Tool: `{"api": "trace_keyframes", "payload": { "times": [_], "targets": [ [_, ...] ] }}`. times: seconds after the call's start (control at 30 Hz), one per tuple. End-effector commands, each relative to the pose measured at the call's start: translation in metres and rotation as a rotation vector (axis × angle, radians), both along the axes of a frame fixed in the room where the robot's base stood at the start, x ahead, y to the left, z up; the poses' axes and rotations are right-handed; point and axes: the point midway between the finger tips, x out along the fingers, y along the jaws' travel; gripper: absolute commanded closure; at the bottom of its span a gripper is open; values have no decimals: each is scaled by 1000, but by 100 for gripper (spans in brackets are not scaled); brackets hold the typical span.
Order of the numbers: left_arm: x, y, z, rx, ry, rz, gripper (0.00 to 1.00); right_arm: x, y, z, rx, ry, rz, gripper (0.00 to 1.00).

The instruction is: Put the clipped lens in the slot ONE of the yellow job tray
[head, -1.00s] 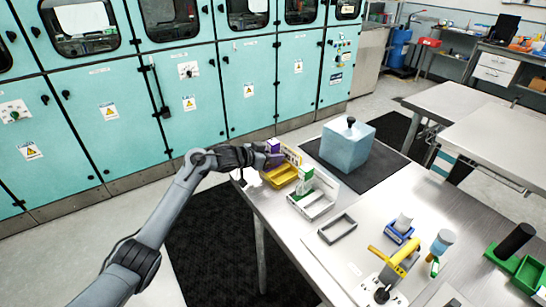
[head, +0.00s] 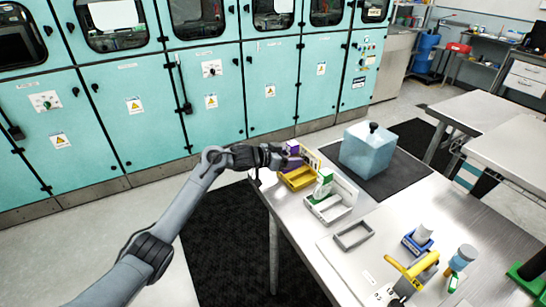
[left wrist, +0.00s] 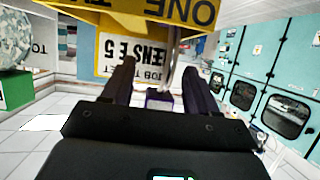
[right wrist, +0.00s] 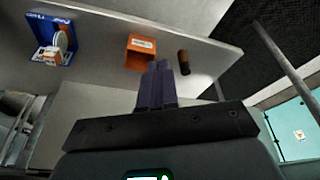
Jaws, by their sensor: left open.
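My left gripper (head: 283,161) is open right beside the tray. A small purple thing (left wrist: 160,97) shows between its fingers, seemingly not gripped. A purple box (head: 293,148) stands near the gripper in the head view. I cannot make out the clipped lens for certain. My right gripper (right wrist: 158,82) is shut and looks empty in its wrist view.
A white tray with a green-and-white box (head: 324,182) stands next to the yellow tray. A blue-grey block (head: 367,150) sits on a dark mat behind. A grey frame (head: 353,235), a blue bin (head: 416,243) and a yellow-handled tool (head: 412,270) lie nearer.

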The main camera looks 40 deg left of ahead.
Motion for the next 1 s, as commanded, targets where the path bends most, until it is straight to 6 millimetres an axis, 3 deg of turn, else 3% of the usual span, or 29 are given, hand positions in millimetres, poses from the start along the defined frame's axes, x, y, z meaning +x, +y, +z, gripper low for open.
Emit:
{"api": "trace_keyframes", "payload": {
  "times": [0.5,0.7,1.0],
  "targets": [
    [-79,19,35,2,-1,0,41,0,-2,21,-11,-1,7,100],
    [-94,22,40,2,0,0,41,0,-2,23,-10,0,7,100],
    [-96,23,42,1,0,1,41,0,-1,23,-6,-1,4,100]
  ]
}}
